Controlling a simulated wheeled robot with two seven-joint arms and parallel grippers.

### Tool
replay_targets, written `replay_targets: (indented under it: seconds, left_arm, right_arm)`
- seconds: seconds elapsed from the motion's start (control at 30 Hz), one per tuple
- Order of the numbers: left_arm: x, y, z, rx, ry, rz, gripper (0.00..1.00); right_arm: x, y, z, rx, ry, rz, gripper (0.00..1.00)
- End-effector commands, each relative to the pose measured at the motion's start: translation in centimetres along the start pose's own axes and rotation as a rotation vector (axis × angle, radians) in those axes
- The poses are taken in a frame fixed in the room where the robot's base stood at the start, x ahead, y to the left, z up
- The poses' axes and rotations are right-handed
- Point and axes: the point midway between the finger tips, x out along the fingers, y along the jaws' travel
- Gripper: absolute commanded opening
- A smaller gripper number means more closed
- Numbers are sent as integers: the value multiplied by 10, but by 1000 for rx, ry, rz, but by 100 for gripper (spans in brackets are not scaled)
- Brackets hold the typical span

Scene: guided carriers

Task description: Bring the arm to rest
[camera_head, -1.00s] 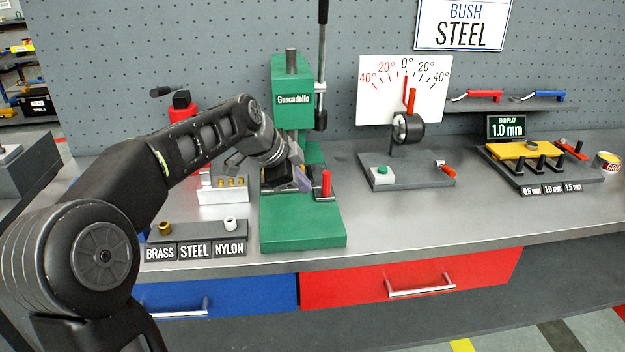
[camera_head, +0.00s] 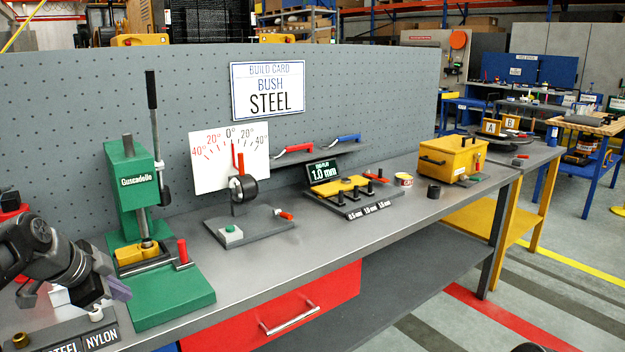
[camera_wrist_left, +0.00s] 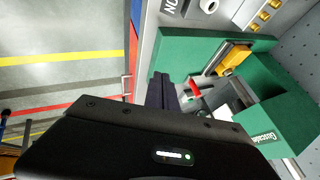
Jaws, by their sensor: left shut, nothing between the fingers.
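My left arm comes in at the left edge of the head view. Its gripper (camera_head: 112,290) is shut and empty, held in front of the green press (camera_head: 131,190), above the labelled bush rack (camera_head: 70,332). In the left wrist view the dark fingers (camera_wrist_left: 161,92) lie together over the edge of the press's green base (camera_wrist_left: 185,55). A yellow carrier (camera_head: 137,253) sits on the press bed under the ram, clear of the fingers. My right gripper is not in view.
The red-handled clamp (camera_head: 182,252) stands on the press base. The dial stand (camera_head: 237,190), end-play gauge (camera_head: 350,195) and yellow box (camera_head: 450,158) stand farther right on the bench. The bench front between press and gauge is clear. A red drawer (camera_head: 290,310) is shut below.

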Motion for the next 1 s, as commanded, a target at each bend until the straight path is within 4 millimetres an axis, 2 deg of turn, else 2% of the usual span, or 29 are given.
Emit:
replay_targets:
  seconds: [0.03, 0.37, 0.57, 0.67, 0.77, 0.83, 0.87, 0.9, 0.97, 1.0]
  left_arm:
    - [1, 0, 0, -1, 0, 1, 0]
    - [64, 34, -1, -126, -2, 64, 0]
    - [118, 74, -1, -247, -13, 120, 0]
    - [151, 106, -1, -327, -25, 159, 0]
    - [188, 153, 0, -432, -48, 209, 0]
    - [216, 198, 2, -523, -74, 251, 0]
    - [227, 221, 4, -567, -89, 271, 0]
    - [240, 253, 6, -626, -111, 297, 0]
    - [254, 301, 11, -715, -147, 331, 0]
    - [260, 334, 14, -774, -174, 353, 0]
  right_arm:
    - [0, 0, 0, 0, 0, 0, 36]
    - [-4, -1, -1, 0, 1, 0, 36]
    - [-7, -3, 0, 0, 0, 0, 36]
    - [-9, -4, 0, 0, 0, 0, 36]
    - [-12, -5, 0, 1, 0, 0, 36]
    - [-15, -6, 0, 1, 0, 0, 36]
    - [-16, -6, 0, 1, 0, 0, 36]
    - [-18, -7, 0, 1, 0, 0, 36]
    - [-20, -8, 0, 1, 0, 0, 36]
    - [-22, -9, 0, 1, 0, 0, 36]
